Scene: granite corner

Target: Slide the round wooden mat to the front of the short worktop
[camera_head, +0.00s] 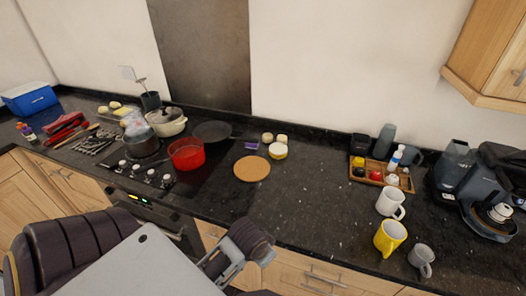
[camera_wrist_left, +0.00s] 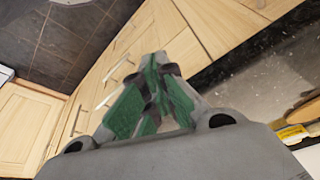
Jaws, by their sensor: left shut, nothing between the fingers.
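The round wooden mat (camera_head: 252,168) lies flat on the dark worktop in the head view, just right of the hob, with nothing on it. My left gripper (camera_head: 226,264) is low in front of the worktop's front edge, below the mat in the picture and apart from it. In the left wrist view my left gripper (camera_wrist_left: 155,92) is shut and empty, its green-padded fingers together before the cabinet fronts. My right gripper is not in view.
A red pot (camera_head: 186,155) stands on the hob, left of the mat. A yellow-and-white round container (camera_head: 278,151) sits close behind the mat. A wooden tray (camera_head: 371,179), a white mug (camera_head: 389,204) and a yellow mug (camera_head: 389,238) stand to the right. The worktop before the mat is clear.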

